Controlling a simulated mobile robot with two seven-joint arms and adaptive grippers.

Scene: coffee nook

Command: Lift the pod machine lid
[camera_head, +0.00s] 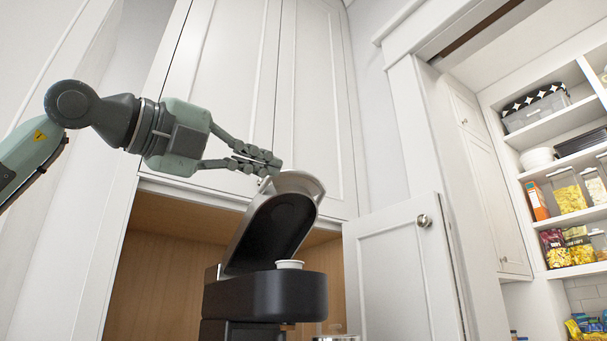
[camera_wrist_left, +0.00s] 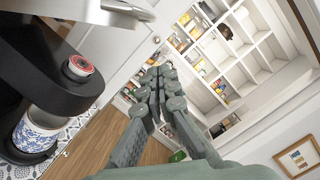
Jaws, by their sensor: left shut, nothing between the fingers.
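The black pod machine (camera_head: 265,296) stands in the lower middle of the head view, in front of an open wooden-lined cabinet. Its lid (camera_head: 275,228) is raised and tilted steeply up, with a pale grey handle (camera_head: 298,181) at the top. A white pod (camera_head: 289,264) sits on the machine's top; in the left wrist view it has a red top (camera_wrist_left: 81,65). My left gripper (camera_head: 272,163) is shut and empty, its fingertips right at the top of the raised lid; whether they touch it is unclear. It also shows in the left wrist view (camera_wrist_left: 158,80). My right gripper is not in view.
A blue-and-white patterned cup (camera_wrist_left: 36,133) stands under the machine's head. An open white cabinet door (camera_head: 405,270) is to the right of the machine. Tall white cabinet doors (camera_head: 262,75) rise behind my gripper. Pantry shelves (camera_head: 560,218) are far right.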

